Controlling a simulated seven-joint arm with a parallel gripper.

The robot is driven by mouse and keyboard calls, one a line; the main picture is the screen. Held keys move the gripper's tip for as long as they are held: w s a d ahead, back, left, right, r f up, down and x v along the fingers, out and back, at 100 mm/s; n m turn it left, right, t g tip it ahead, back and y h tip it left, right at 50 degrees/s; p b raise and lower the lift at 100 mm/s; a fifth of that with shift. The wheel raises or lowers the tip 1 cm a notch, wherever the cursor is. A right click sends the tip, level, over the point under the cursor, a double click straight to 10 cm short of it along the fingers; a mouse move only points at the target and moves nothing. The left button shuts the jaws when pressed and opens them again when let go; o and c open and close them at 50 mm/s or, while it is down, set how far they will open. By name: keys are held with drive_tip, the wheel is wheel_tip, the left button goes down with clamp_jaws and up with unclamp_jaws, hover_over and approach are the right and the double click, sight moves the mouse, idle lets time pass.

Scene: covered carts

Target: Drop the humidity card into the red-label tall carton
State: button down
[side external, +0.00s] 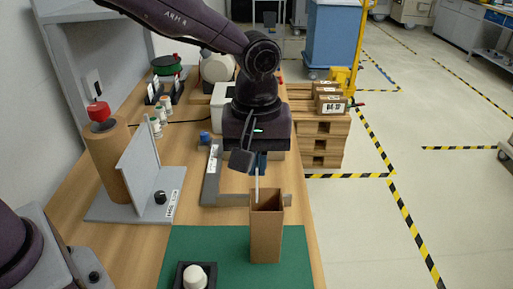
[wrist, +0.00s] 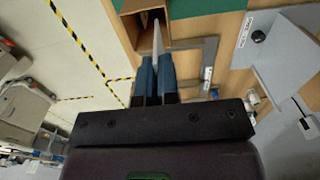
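The tall brown carton (side external: 266,236) stands upright and open-topped on the green mat; no red label shows on the sides I see. In the wrist view its open top (wrist: 130,18) is at the upper edge. My gripper (side external: 260,166) is above the carton, with blue fingers shut on the thin white humidity card (side external: 257,186). The card hangs upright, its lower end at the carton's mouth; I cannot tell whether it is inside or just behind the rim. In the wrist view the card (wrist: 157,38) sticks out between the fingertips (wrist: 155,62), overlapping the opening.
A white knob on a black base (side external: 195,278) is on the green mat (side external: 222,245), left of the carton. A grey angled bracket (side external: 212,185) lies behind it. A grey upright stand (side external: 140,175) and a brown tube with red top (side external: 108,155) are at left. The table's right edge is close.

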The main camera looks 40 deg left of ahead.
drive_tip(key=shift+f, duration=1.95)
drive_tip(key=c, duration=1.3)
unclamp_jaws()
drive_tip(key=shift+o, duration=0.2)
wheel_tip(320, 180, up, 13)
